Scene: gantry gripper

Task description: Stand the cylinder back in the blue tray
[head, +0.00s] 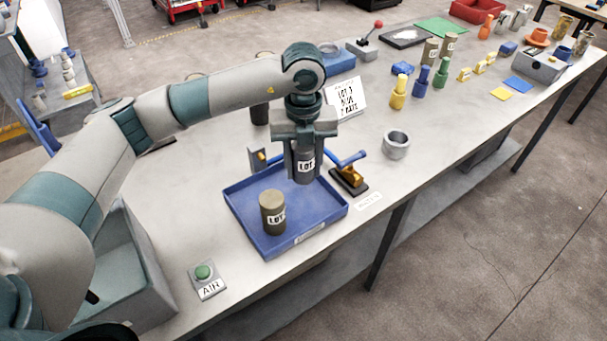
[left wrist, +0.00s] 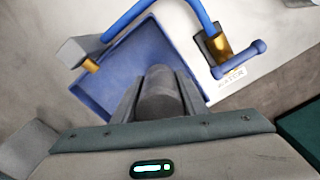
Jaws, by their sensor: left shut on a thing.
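My left gripper (head: 304,172) is shut on a dark grey-brown cylinder (head: 306,166) with a white LOT label. It holds the cylinder upright over the back right part of the blue tray (head: 322,221). Whether the cylinder's base touches the tray floor I cannot tell. A second LOT cylinder (head: 272,213) stands upright in the tray's front left part. In the left wrist view the held cylinder (left wrist: 159,94) sits between the two fingers (left wrist: 160,100), with the blue tray (left wrist: 90,91) below. My right gripper is not in view.
A grey ring (head: 396,145) is further right. A green AIR button (head: 204,272) is at the front left. A lettered sign (head: 346,98) stands behind. Bare bench lies left of the tray.

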